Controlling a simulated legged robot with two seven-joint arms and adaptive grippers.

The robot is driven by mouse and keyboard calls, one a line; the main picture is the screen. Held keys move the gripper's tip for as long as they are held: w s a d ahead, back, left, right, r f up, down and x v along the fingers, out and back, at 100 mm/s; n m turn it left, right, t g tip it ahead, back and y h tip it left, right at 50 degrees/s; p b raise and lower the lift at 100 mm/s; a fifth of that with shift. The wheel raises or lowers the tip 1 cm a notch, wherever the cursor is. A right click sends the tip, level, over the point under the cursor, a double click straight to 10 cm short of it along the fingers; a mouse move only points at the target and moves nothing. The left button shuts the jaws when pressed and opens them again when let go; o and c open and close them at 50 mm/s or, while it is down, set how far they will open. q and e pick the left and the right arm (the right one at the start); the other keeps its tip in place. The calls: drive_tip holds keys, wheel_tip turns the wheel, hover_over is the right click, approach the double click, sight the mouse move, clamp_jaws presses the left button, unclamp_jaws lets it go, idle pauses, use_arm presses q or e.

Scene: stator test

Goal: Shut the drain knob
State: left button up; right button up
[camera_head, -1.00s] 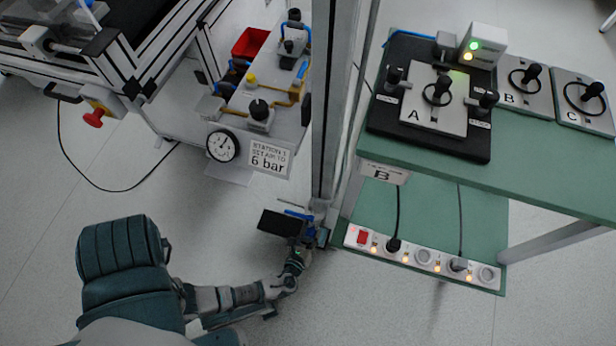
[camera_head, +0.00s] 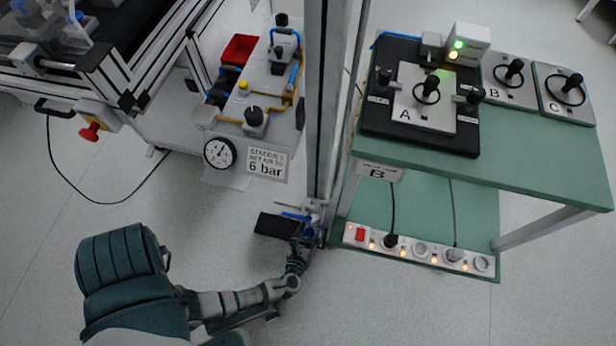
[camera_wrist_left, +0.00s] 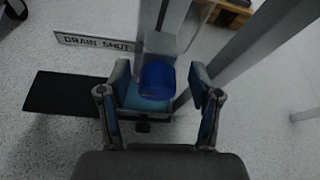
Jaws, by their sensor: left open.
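The blue drain knob (camera_wrist_left: 157,80) shows in the left wrist view, on a grey fitting at the foot of a clear upright body. A sign reading "DRAIN SHUT" (camera_wrist_left: 95,42) stands to its left. My left gripper (camera_wrist_left: 158,85) is open, with one finger on each side of the knob in that view. I cannot tell whether the fingers touch it. In the head view my left gripper (camera_head: 307,234) is low beside the foot of the metal post, and the knob is hard to make out there. My right gripper is not in view.
A metal post (camera_head: 328,110) rises right beside my left gripper. A green table (camera_head: 520,160) with a power strip (camera_head: 420,250) on its lower shelf stands to the right. A black plate (camera_head: 276,226) lies left of the gripper. The pressure gauge (camera_head: 220,153) is above left.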

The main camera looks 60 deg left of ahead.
sight(310, 223)
use_arm(q)
wheel_tip(310, 223, up, 9)
drive_tip(key=shift+f, duration=0.2)
idle(0.6)
